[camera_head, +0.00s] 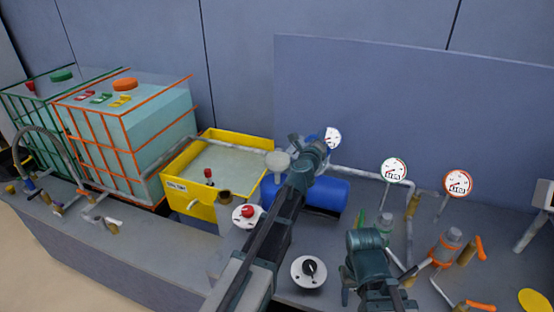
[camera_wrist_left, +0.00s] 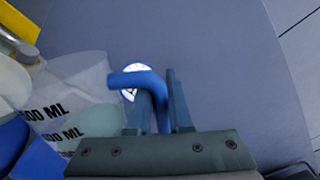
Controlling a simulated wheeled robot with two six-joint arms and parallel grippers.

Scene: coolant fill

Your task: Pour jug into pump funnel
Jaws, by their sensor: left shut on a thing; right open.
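In the left wrist view a translucent jug (camera_wrist_left: 75,80) with ML markings has pale green liquid low inside. Its blue handle (camera_wrist_left: 135,79) is between the fingers of my left gripper (camera_wrist_left: 164,105), which is shut on it. The jug looks tilted in that view. In the head view my left gripper (camera_head: 312,150) is above the blue pump cylinder (camera_head: 328,200), and the jug is mostly hidden. A pale, cup-shaped piece (camera_head: 277,160), likely the pump funnel, stands just left of this gripper. My right gripper (camera_head: 365,245) is lower right, open and apart from the pump.
A yellow tank (camera_head: 200,202) with pale liquid stands left of the pump. Caged containers (camera_head: 125,130) stand farther left. A red button (camera_head: 247,211) and a black knob (camera_head: 309,268) are in front. Gauges (camera_head: 394,169), pipes and orange-handled valves (camera_head: 447,245) crowd the right.

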